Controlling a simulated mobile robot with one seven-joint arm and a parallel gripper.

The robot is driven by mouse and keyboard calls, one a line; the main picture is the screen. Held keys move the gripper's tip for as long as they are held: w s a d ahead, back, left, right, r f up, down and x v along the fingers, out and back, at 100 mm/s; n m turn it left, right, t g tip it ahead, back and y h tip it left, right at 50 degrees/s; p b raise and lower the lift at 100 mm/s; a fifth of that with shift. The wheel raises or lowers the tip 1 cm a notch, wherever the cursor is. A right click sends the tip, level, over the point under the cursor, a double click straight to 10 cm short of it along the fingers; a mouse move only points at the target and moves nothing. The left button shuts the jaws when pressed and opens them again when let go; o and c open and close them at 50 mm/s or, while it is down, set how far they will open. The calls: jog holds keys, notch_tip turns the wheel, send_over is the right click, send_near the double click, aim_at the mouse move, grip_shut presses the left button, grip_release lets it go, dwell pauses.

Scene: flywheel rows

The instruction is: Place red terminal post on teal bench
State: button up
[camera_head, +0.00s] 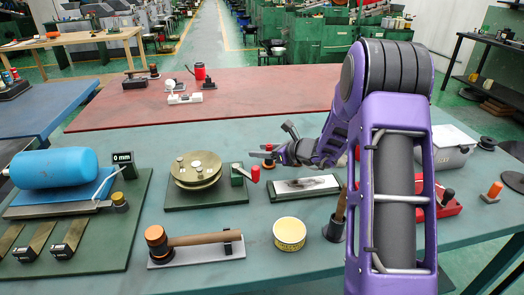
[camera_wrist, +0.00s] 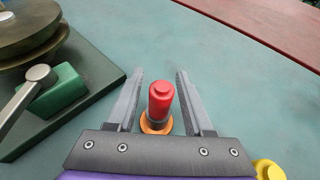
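The red terminal post (camera_wrist: 161,100) stands between the two fingers of my gripper (camera_wrist: 160,80) in the wrist view. It has a red cap, a dark collar and a copper-coloured ring at its foot. The fingers are spread, with a gap on each side of the post. In the head view my gripper (camera_head: 267,153) is low over the far part of the teal bench (camera_head: 210,222), with the post's red top (camera_head: 268,147) showing at its fingers. The post appears upright on the bench, but its contact there is partly hidden.
A green plate with stacked discs (camera_head: 196,169) and a green block with a red-knobbed lever (camera_head: 243,175) stand beside my gripper. A glass-topped tray (camera_head: 305,186) lies nearer. A yellow tin (camera_head: 289,233) and a mallet (camera_head: 195,241) are in front. A red table (camera_head: 240,96) lies behind.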

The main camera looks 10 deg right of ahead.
jog(key=shift+r, duration=0.25)
jog(key=p+v, duration=0.1)
jog(key=v, duration=1.1)
jog(key=shift+s+a, duration=0.1)
